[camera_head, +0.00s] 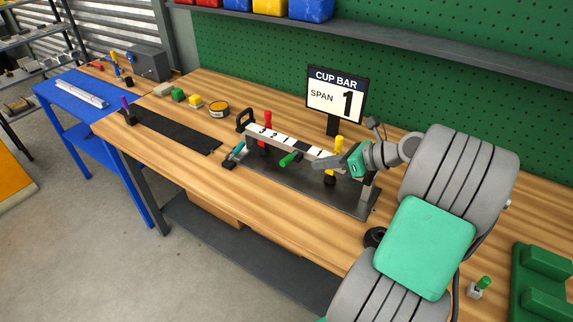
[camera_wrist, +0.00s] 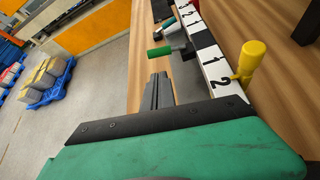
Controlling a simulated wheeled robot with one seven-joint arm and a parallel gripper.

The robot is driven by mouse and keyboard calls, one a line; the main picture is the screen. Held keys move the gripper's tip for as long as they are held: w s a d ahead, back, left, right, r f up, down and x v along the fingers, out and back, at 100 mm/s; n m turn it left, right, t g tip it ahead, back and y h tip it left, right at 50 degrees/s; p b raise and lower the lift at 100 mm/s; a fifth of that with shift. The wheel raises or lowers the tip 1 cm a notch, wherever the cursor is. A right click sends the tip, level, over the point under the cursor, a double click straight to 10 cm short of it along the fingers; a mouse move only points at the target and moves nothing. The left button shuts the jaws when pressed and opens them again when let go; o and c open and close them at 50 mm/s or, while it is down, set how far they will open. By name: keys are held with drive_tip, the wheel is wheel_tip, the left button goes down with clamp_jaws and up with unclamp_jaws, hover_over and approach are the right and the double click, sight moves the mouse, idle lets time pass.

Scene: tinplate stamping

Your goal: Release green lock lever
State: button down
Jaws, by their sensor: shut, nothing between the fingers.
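The green lock lever (camera_head: 289,158) sticks out sideways from the front of the numbered black-and-white bar (camera_head: 285,140), near its middle. In the wrist view the green lever (camera_wrist: 160,51) has a green grip on a dark shank beside the bar (camera_wrist: 206,56). My gripper (camera_head: 316,164) is at the bar's front side, just right of the green lever. In the wrist view my closed fingers (camera_wrist: 158,78) point toward the lever, with a small apparent gap; contact cannot be told. Nothing is held.
A yellow upright lever (camera_head: 339,143) stands close by my gripper, and a red one (camera_head: 267,118) at the bar's left. A "CUP BAR SPAN 1" sign (camera_head: 336,95) stands behind. A black mat (camera_head: 165,128) lies left. The bench front is clear.

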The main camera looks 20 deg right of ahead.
sight(289, 158)
drive_tip(key=shift+d, duration=0.15)
drive_tip(key=x, duration=1)
drive_tip(key=shift+b, duration=0.3)
drive_tip(key=shift+s, duration=0.15)
drive_tip(key=shift+r+p, duration=0.1)
drive_tip(key=shift+p, duration=0.2)
drive_tip(key=shift+r+p, duration=0.1)
drive_tip(key=shift+p, duration=0.35)
